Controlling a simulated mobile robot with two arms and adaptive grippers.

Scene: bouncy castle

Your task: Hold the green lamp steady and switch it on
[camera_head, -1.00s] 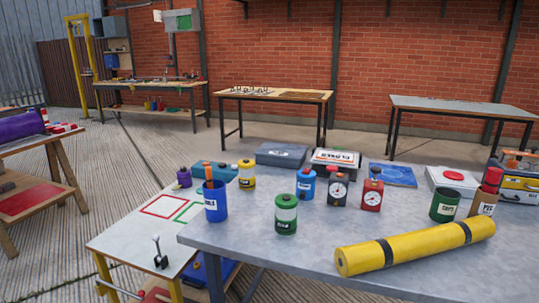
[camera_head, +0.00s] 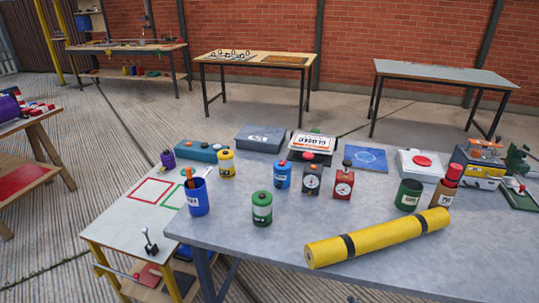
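The green lamp (camera_head: 262,208) appears to be the small green cylinder with a pale band around its middle. It stands upright near the front left of the grey table (camera_head: 310,205). Whether it is lit I cannot tell. A dark green can (camera_head: 408,195) with a white label stands further right. Neither of my grippers is in view, and nothing touches the green lamp.
A blue cup (camera_head: 197,198) stands left of the lamp, and a long yellow roll (camera_head: 378,237) lies to its right. Black (camera_head: 312,180) and red (camera_head: 343,184) dial boxes stand behind. A lower white table (camera_head: 130,215) with a lever (camera_head: 149,241) adjoins at left. The tabletop in front of the lamp is clear.

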